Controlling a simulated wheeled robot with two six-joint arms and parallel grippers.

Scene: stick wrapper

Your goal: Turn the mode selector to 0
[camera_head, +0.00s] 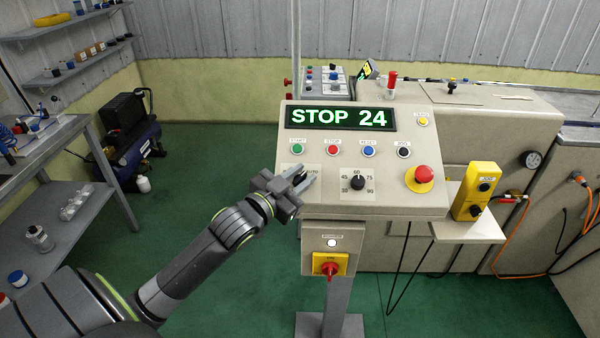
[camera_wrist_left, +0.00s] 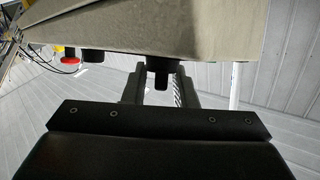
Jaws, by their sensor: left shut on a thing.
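The mode selector is a black knob on the left of the sloped control panel (camera_head: 424,196). In the head view my left gripper (camera_head: 301,181) covers most of it. Part of its pale label plate (camera_head: 314,170) shows, with lettering like "AUTO". In the left wrist view the black knob (camera_wrist_left: 158,73) hangs from the panel face between the two fingers of my left gripper (camera_wrist_left: 160,88). The gripper is shut on the knob. The knob's pointer direction is hidden. The green display (camera_head: 340,118) reads "STOP 24". My right gripper is not in view.
A numbered black dial (camera_head: 358,182) sits right of the selector, with a red mushroom button (camera_head: 425,174) beyond it. A row of small buttons is above. A yellow pendant (camera_head: 478,191) stands on the right shelf. A red-and-yellow switch (camera_head: 330,265) is below the panel.

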